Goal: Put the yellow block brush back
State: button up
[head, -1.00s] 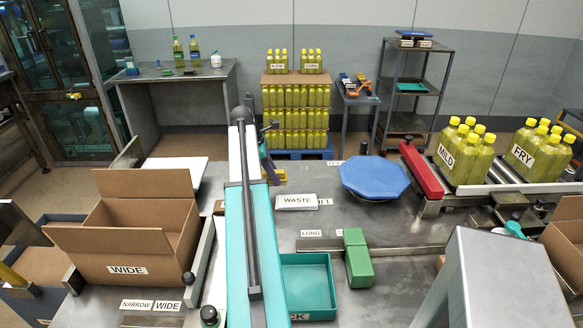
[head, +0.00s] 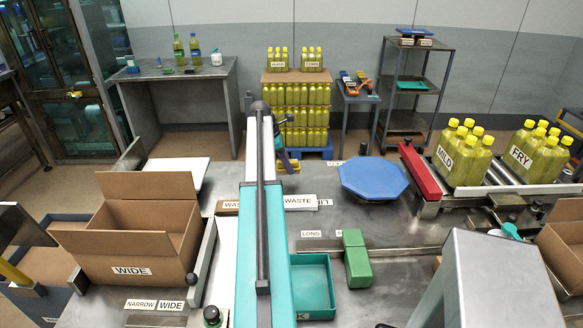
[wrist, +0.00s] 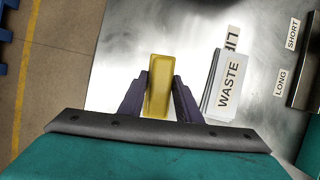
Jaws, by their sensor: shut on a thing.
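The yellow block brush (wrist: 158,86) is a plain yellow bar in the wrist view, held upright in the picture between two dark purple fingers. My gripper (wrist: 160,88) is shut on it, over the far edge of the grey metal table (wrist: 120,60). In the head view my gripper (head: 288,160) is mostly hidden behind my teal arm, at the table's far side left of the blue octagonal top. A little yellow shows beside it. I cannot tell the height of the brush above the table.
A teal tray (head: 327,312), a green block (head: 356,262) and the blue octagonal top (head: 373,179) lie to the right. An open WIDE carton (head: 110,250) stands left.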

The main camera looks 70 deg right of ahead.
jog(key=shift+s+d+p, duration=0.15)
jog(key=shift+d+p, duration=0.15)
jog(key=shift+d, duration=0.6)
jog(key=shift+s+d+f+p, duration=0.1)
jog(key=shift+d+f+p, duration=0.15)
jog(key=shift+f, duration=0.2)
jog(key=shift+d+f+p, duration=0.1)
jog(key=shift+f+p, duration=0.2)
jog(key=shift+f, duration=0.15)
jog(key=shift+f+p, duration=0.6)
jog(key=shift+f, duration=0.2)
jog(key=shift+f, duration=0.2)
jog(key=o, duration=1)
jog(key=shift+b, duration=0.45)
jog(key=b+v, duration=0.3)
jog(key=v, duration=1.1)
jog(key=shift+b, duration=0.4)
